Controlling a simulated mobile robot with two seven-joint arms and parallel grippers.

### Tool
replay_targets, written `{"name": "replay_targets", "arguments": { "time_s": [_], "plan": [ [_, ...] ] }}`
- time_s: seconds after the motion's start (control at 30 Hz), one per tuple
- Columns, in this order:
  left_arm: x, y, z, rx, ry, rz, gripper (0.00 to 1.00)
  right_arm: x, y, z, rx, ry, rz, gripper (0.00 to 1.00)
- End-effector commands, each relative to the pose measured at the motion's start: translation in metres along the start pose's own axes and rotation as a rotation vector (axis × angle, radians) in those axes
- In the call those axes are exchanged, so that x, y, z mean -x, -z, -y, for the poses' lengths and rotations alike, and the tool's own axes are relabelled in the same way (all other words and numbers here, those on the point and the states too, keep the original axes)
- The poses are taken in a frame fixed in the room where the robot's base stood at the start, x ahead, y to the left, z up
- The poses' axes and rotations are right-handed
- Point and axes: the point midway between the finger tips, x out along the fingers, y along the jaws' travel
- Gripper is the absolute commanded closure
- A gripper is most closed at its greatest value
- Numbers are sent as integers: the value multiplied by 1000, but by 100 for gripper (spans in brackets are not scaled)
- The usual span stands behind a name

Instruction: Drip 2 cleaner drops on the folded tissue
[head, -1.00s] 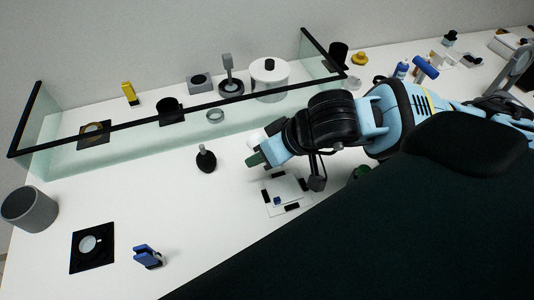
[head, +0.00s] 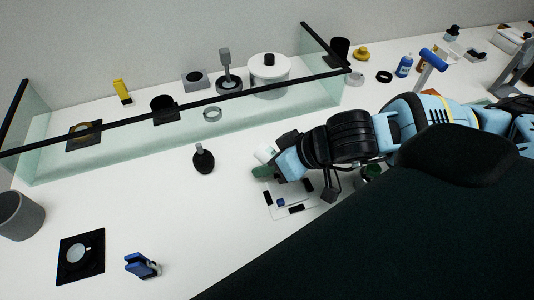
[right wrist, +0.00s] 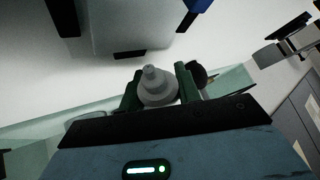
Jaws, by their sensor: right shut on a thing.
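My right gripper (head: 263,164) is shut on a pale dropper bottle (head: 266,153) and holds it tilted above the white table. In the right wrist view the bottle's grey nozzle (right wrist: 152,76) sits between the green fingers of my gripper (right wrist: 158,92) and points toward a pale square. This square, apparently the folded tissue (right wrist: 130,22), also shows in the head view (head: 288,190), just below and right of the gripper, partly hidden by it. Black strips lie around it and a small blue thing (head: 281,202) is at its near edge. No drop can be made out. My left gripper is out of view.
A clear screen with a black top rail (head: 190,108) stands behind the work area. A dark bulb (head: 204,160) stands to the left. A blue clip-like thing (head: 142,265), a black square plate (head: 80,256) and a grey cup (head: 18,214) are farther left. The table between is clear.

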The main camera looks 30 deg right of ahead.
Motion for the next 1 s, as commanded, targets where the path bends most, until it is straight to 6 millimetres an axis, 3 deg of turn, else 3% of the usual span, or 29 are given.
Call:
{"name": "replay_targets", "arguments": {
  "time_s": [0.03,0.47,0.7,1.0],
  "plan": [
    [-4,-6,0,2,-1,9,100,-4,-6,-1,1,2,-4,94],
    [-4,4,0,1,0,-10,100,0,-1,0,1,1,-7,94],
    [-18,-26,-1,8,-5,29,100,-1,-5,0,27,13,-105,94],
    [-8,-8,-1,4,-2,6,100,8,4,7,55,35,-222,94]
  ]
}}
